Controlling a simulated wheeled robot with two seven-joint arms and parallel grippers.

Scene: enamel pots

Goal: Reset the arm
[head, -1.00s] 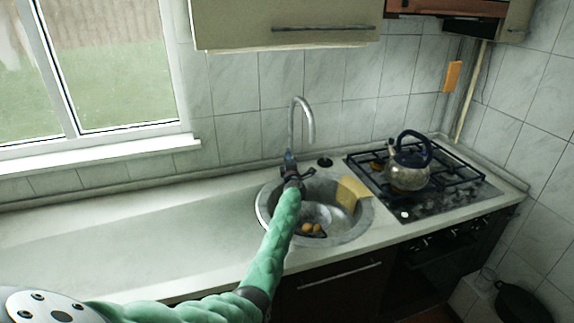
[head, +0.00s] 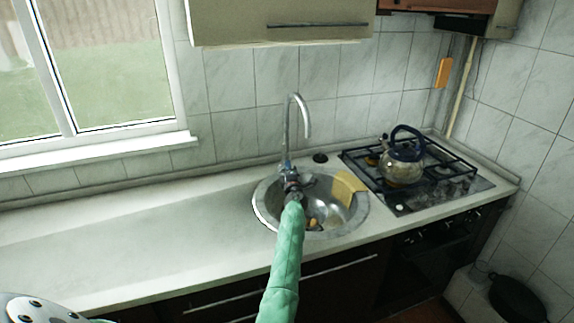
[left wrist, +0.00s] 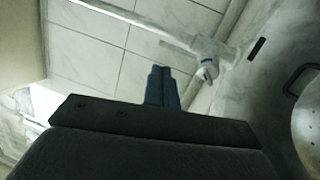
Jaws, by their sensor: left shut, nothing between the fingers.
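My left arm, in a green sleeve, reaches from the bottom of the head view to the sink. My left gripper (head: 288,172) is over the back left of the round sink, in front of the faucet base. In the left wrist view its blue fingers (left wrist: 162,87) are together with nothing between them. The faucet (left wrist: 208,55) shows just beyond the fingers there; I cannot tell whether they touch it. My right gripper is in no view.
The round metal sink (head: 262,211) holds small yellowish items and a yellow cloth (head: 346,187) over its right rim. A kettle (head: 403,168) stands on the gas stove (head: 440,190) to the right. The counter (head: 120,240) left of the sink is clear. A cabinet (head: 275,22) hangs above.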

